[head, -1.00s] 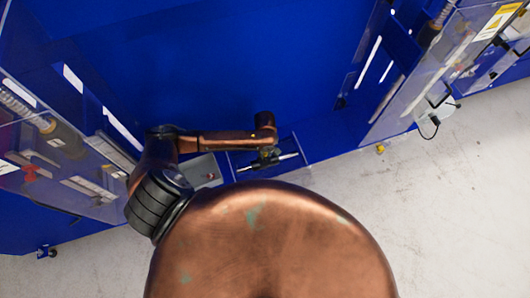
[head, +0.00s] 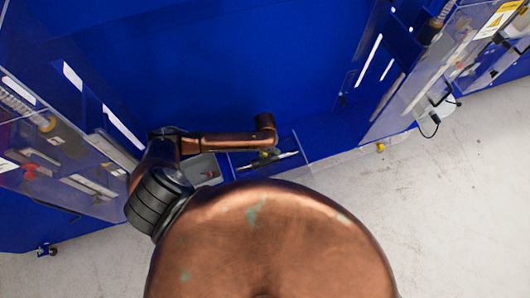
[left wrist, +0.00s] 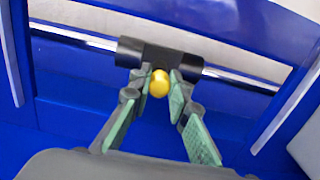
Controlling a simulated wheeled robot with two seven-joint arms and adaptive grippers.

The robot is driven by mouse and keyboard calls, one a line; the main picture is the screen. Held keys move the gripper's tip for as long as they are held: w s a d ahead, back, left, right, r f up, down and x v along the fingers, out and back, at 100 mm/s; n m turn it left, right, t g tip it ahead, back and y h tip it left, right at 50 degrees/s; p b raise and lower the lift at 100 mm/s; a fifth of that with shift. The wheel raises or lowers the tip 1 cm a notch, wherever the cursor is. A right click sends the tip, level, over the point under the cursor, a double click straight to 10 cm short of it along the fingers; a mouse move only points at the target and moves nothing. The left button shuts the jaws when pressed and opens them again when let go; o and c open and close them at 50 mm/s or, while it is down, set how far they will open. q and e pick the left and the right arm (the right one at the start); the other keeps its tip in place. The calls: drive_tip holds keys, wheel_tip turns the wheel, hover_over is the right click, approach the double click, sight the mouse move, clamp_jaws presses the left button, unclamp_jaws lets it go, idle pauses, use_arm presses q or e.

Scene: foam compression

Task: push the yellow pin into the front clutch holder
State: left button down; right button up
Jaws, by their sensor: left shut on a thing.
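The yellow pin (left wrist: 159,83) shows as a round yellow knob in the left wrist view. It sits at the black front clutch holder (left wrist: 185,61), a block around a silver rod (left wrist: 80,37). My left gripper (left wrist: 159,88) has its green-padded fingertips on both sides of the knob and is shut on it. How deep the pin sits in the holder is hidden. In the head view my left gripper (head: 264,156) is small, over the rod (head: 288,155) at the blue frame's front edge. My right gripper is not in view.
Blue panels (head: 240,70) fill the back. Clear guards with machine parts stand at left (head: 60,150) and right (head: 415,90). A small yellow object (head: 380,147) is at the right edge. The pale floor is open at right.

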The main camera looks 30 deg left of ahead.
sight(265, 153)
use_arm(q)
drive_tip(key=shift+f, duration=0.2)
drive_tip(key=c, duration=1.7)
unclamp_jaws()
drive_tip(key=shift+c, duration=0.2)
drive_tip(key=shift+r, duration=0.1)
drive_tip(key=shift+r+p, duration=2.95)
drive_tip(key=shift+p, duration=1.2)
wheel_tip(265, 153, up, 12)
